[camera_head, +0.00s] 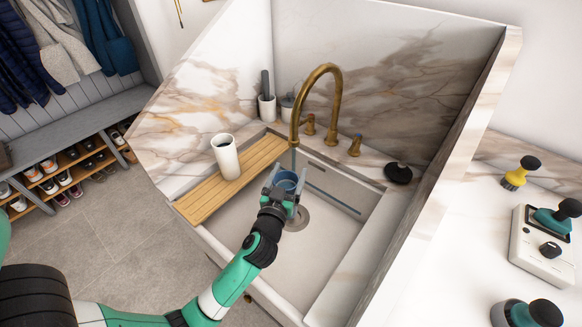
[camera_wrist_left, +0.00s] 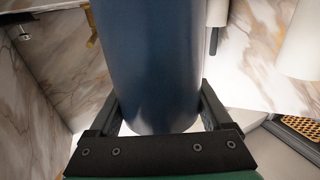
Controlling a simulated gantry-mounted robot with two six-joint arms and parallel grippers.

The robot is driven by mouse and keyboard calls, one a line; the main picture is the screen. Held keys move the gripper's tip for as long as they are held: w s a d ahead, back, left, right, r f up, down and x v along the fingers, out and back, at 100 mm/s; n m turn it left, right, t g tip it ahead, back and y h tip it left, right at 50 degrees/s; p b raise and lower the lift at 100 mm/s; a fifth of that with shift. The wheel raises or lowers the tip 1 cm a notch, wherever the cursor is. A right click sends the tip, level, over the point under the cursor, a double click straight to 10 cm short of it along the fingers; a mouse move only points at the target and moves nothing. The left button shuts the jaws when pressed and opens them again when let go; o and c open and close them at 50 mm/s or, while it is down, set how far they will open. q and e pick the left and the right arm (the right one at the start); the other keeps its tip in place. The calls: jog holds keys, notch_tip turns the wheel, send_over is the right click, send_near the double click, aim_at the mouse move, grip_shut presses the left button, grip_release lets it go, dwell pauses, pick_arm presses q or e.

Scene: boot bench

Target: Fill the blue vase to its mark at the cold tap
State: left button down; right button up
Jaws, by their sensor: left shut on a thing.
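The blue vase (camera_head: 287,178) is in the sink, below the spout of the brass tap (camera_head: 328,70). My left gripper (camera_head: 284,191) is shut on the vase, one finger on each side. In the left wrist view the vase (camera_wrist_left: 150,65) fills the middle between the fingers (camera_wrist_left: 158,118). A thin bluish streak shows between the spout and the vase and looks like water. One brass tap handle (camera_head: 310,124) is close behind the spout, the other handle (camera_head: 355,146) to its right. The fill mark and water level cannot be seen. My right gripper is not in view.
A slatted wooden board (camera_head: 205,203) lies along the sink's left side with a white cylinder (camera_head: 226,158) upright on it. Marble walls rise behind and right of the sink (camera_head: 335,225). A black round object (camera_head: 398,173) sits on the right ledge. The drain (camera_head: 298,218) is clear.

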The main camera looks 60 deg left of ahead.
pick_arm(q)
jog(key=shift+v, duration=0.8)
jog(key=shift+r, duration=0.1)
notch_tip(320, 180, up, 6)
jog(key=p, duration=0.4)
